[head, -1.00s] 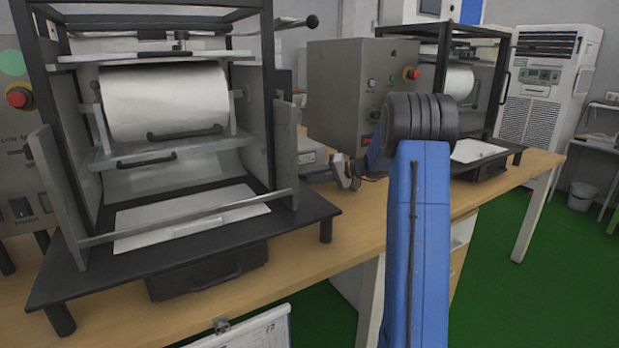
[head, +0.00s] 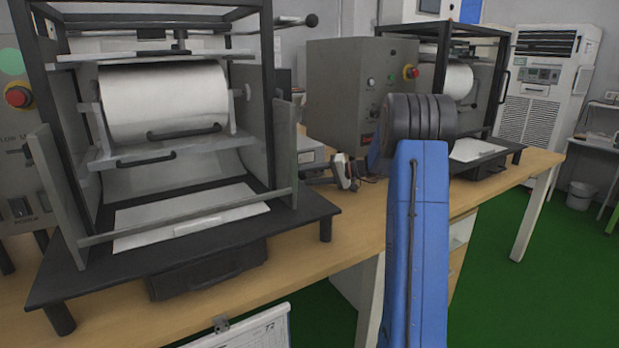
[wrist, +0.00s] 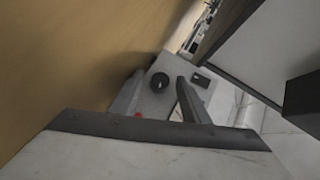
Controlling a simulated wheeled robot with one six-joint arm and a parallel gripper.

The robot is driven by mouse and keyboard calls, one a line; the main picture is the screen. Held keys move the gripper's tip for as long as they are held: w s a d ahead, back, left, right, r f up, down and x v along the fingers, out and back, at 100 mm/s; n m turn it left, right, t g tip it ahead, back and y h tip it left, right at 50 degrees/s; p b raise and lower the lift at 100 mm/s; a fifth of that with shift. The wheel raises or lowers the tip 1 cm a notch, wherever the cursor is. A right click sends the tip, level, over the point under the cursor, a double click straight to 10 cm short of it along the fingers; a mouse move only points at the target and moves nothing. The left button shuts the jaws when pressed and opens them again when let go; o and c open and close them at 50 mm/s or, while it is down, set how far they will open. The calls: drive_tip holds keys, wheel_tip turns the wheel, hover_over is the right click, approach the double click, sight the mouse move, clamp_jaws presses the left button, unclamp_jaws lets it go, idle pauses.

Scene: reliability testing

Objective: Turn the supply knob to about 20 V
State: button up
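In the wrist view, a round black knob (wrist: 159,81) sits on a pale grey front panel (wrist: 152,101). I take it for the supply knob; its setting and any voltage reading are not legible. My gripper (wrist: 158,78) is open, with one finger on each side of the knob and visible gaps between; contact does not show. A small red part (wrist: 138,116) lies by the left finger, and a dark rectangle (wrist: 201,80) is right of the knob. In the head view, a light grey box (head: 309,155), likely the supply, is partly hidden behind the black frame.
A black-framed roller machine (head: 180,262) fills the left of the wooden bench (head: 360,222). A grey control cabinet (head: 338,100) and a second roller machine stand behind my blue arm. In the wrist view, a tan surface (wrist: 70,60) runs close along the left.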

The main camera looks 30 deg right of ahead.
drive_tip(key=v, duration=1.7)
drive_tip(key=shift+s+d+r, duration=0.1)
drive_tip(key=s+a+t+h, duration=0.1)
drive_tip(key=a+h, duration=0.1)
drive_tip(key=a, duration=0.1)
drive_tip(key=s+a+t+h, duration=0.1)
drive_tip(key=s+a+h, duration=0.1)
drive_tip(key=a, duration=0.1)
drive_tip(key=s+a+m+t+h, duration=0.1)
drive_tip(key=a+h, duration=0.2)
drive_tip(key=shift+s+r+t, duration=0.3)
drive_tip(key=shift+s+r, duration=0.1)
drive_tip(key=x, duration=1.7)
drive_tip(key=shift+w+f, duration=0.15)
